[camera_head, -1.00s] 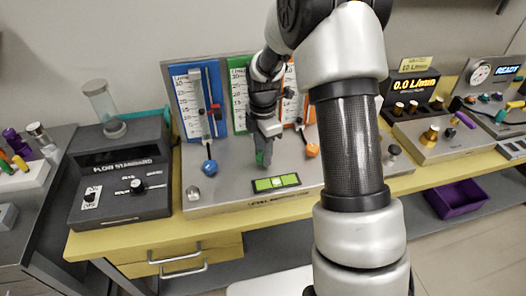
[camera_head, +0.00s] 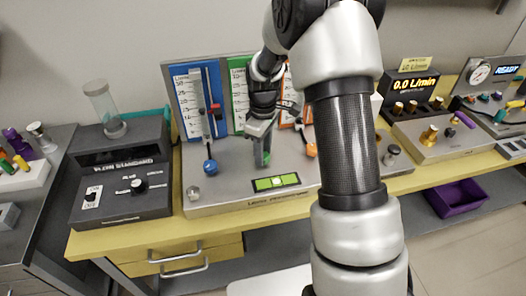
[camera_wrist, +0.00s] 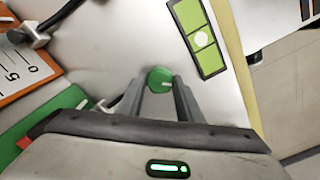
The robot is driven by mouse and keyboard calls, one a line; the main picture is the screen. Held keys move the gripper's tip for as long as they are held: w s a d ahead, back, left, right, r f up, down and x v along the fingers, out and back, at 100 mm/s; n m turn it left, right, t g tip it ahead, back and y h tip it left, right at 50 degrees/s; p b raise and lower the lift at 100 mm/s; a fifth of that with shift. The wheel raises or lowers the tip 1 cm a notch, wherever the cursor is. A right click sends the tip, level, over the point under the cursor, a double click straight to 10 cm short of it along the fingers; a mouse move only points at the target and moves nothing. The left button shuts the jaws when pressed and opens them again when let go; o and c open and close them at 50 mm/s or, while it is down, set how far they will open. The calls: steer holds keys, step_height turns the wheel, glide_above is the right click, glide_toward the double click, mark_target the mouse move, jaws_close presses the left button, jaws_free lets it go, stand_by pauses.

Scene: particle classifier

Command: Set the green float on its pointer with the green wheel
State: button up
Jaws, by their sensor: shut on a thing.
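My gripper (camera_head: 262,155) is at the middle of the flowmeter panel, in front of the green scale board (camera_head: 239,92). In the wrist view my gripper (camera_wrist: 166,88) has its two fingers on either side of the green wheel (camera_wrist: 159,78), shut on it. In the head view the wheel is mostly hidden by the fingers. The green meter's tube, its float and the pointer are hidden behind my arm in the head view and do not show in the wrist view, so the float's height cannot be read.
The blue board (camera_head: 190,105) with its blue wheel (camera_head: 210,166) stands left, and the orange wheel (camera_head: 311,150) is close right. A green level strip (camera_head: 276,182) lies in front on the metal base. The black flow standard box (camera_head: 122,195) is further left.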

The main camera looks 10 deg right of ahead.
steer(key=shift+m, duration=1.6)
steer(key=o, duration=1)
steer(key=shift+o, duration=0.2)
step_height(320, 180, up, 18)
steer(key=p, duration=0.1)
steer(key=shift+f+p, duration=0.25)
steer(key=shift+p, duration=0.15)
